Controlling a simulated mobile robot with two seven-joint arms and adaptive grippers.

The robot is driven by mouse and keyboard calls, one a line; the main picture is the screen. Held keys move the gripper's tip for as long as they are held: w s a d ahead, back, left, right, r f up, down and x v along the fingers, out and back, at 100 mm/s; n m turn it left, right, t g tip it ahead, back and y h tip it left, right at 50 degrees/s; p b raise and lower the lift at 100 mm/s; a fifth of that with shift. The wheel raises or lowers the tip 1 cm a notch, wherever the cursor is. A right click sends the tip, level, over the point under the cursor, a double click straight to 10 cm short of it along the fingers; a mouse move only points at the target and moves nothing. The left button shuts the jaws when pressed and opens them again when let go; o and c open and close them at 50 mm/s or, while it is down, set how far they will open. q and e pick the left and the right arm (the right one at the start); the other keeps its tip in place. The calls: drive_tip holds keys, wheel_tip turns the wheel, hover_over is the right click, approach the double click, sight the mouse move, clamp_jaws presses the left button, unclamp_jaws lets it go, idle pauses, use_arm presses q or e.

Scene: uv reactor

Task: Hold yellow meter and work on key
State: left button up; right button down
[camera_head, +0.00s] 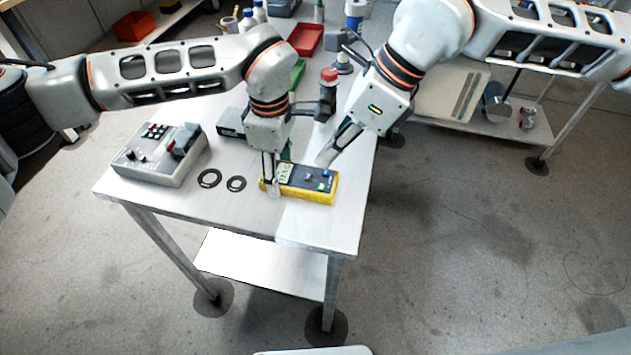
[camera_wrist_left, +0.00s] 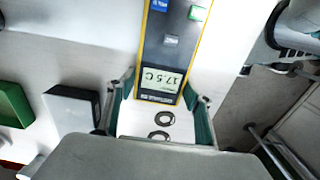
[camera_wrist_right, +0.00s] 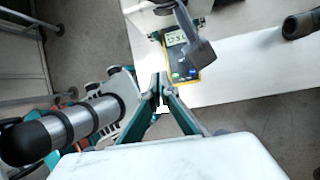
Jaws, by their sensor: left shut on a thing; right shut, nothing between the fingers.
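The yellow meter (camera_head: 312,196) with a dark face lies on the table near its front right edge. Its display reads about 17.5 C in the left wrist view (camera_wrist_left: 161,84). A blue key (camera_head: 325,173) sits at its right end; a grey key (camera_wrist_left: 171,41) and a green key (camera_wrist_left: 197,13) show in the left wrist view. My left gripper (camera_head: 272,186) is shut on the meter's display end. My right gripper (camera_head: 321,162) is shut and empty, its tips just behind the meter's key end; contact cannot be told. Its closed tips (camera_wrist_right: 160,78) show in the right wrist view.
A grey control box (camera_head: 160,153) stands at the left of the table, with two black rings (camera_head: 210,178) between it and the meter. A red-topped device (camera_head: 328,88), a green tray (camera_head: 298,72) and a red tray (camera_head: 306,39) stand farther back. The front table edge is clear.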

sight(321, 187)
drive_tip(key=shift+w+r+m+t+y, duration=0.3)
drive_tip(key=shift+m+y, duration=0.3)
drive_tip(key=shift+m, duration=0.65)
drive_tip(key=shift+w+r+m+t+y, duration=0.3)
drive_tip(key=shift+m+y, duration=0.3)
drive_tip(key=shift+m, duration=0.6)
drive_tip(key=shift+w+r+m+t+y, duration=0.2)
drive_tip(key=shift+w+m+y, duration=0.3)
drive_tip(key=shift+m, duration=0.75)
drive_tip(key=shift+s+f, duration=0.15)
drive_tip(key=shift+f, duration=0.05)
drive_tip(key=shift+f, duration=4.3)
drive_tip(key=shift+f, duration=0.1)
drive_tip(key=shift+f, duration=0.3)
